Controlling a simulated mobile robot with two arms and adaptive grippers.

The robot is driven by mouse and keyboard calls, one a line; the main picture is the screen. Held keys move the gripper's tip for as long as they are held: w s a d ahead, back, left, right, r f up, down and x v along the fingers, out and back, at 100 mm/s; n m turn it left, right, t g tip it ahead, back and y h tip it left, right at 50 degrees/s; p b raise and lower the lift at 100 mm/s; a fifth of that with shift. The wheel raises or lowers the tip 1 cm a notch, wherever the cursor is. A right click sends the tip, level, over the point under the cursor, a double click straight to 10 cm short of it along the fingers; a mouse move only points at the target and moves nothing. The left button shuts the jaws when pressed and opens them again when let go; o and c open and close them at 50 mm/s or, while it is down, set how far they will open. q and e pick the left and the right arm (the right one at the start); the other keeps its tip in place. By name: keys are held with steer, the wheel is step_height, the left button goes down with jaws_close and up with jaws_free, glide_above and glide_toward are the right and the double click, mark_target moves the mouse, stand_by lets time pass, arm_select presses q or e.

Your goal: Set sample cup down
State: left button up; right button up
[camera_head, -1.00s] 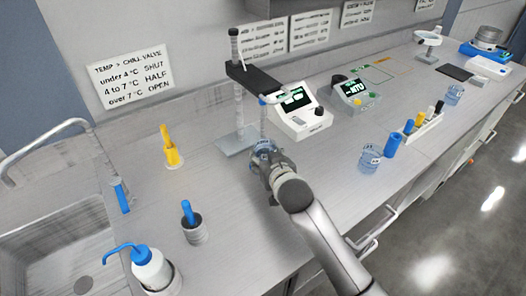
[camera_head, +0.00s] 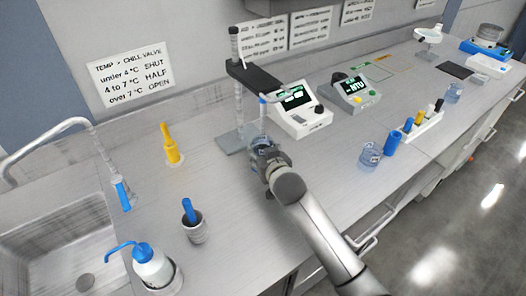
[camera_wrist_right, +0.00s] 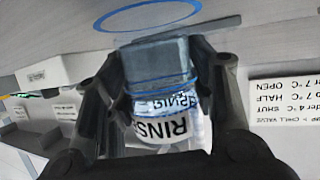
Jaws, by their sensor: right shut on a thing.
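A clear cup with blue edges and a label starting "RINS" (camera_wrist_right: 165,118) is between the fingers of my right gripper (camera_wrist_right: 170,100), which is shut on it. In the head view the cup (camera_head: 262,147) is partly hidden by the right gripper (camera_head: 265,157). It is just beside the stand's base plate (camera_head: 232,142), under a blue-topped probe (camera_head: 263,112) hanging from the stand's arm. I cannot tell whether the cup touches the bench. A blue ring (camera_wrist_right: 198,42) shows beyond the cup in the wrist view. My left gripper is not in view.
Meters (camera_head: 302,116) stand behind and right of the gripper. Another clear cup (camera_head: 370,156) is near a rack (camera_head: 422,128) of coloured bottles. A yellow-handled tool (camera_head: 170,145), a grey pot (camera_head: 195,232) and a wash bottle (camera_head: 152,264) stand to the left, near the sink.

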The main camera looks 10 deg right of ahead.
steer(key=shift+f, duration=0.1)
steer(key=o, duration=1.1)
steer(key=shift+r, duration=0.3)
steer(key=v, duration=1.2)
steer(key=shift+r, duration=0.25)
